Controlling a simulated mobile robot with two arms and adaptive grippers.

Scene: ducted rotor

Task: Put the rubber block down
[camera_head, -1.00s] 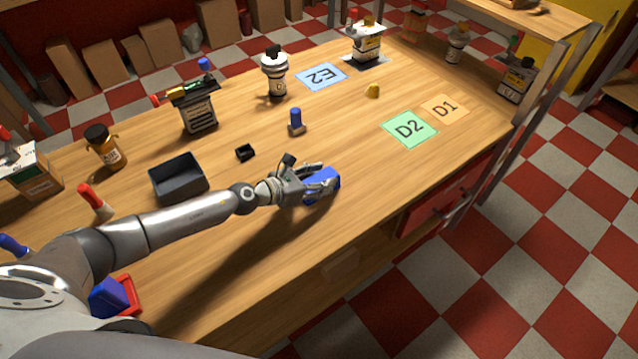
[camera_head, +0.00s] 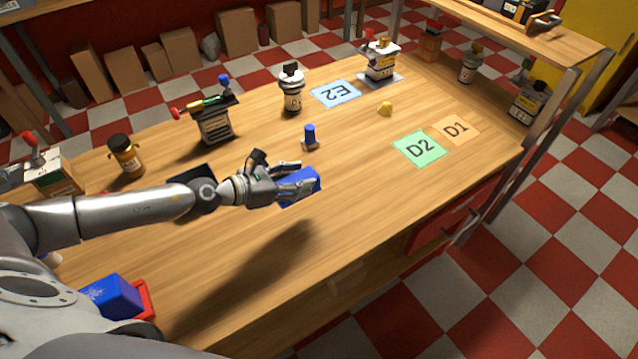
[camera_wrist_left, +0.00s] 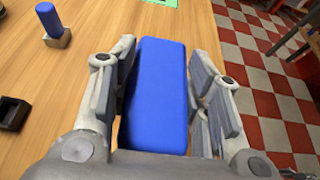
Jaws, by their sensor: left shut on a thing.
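The rubber block is a blue, rounded rectangular block (camera_head: 301,187) in the head view. My left gripper (camera_head: 297,184) is shut on it and holds it above the wooden table, with a shadow falling on the wood nearer the front edge. In the left wrist view the blue block (camera_wrist_left: 160,90) lies lengthwise between the two fingers of my left gripper (camera_wrist_left: 162,95). My right gripper does not show in either view.
A green D2 mat (camera_head: 420,148), an orange D1 mat (camera_head: 456,128) and a blue E2 mat (camera_head: 335,94) lie on the table (camera_head: 350,210). A blue-topped peg (camera_head: 310,136) stands just behind the gripper. The table's front right is clear.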

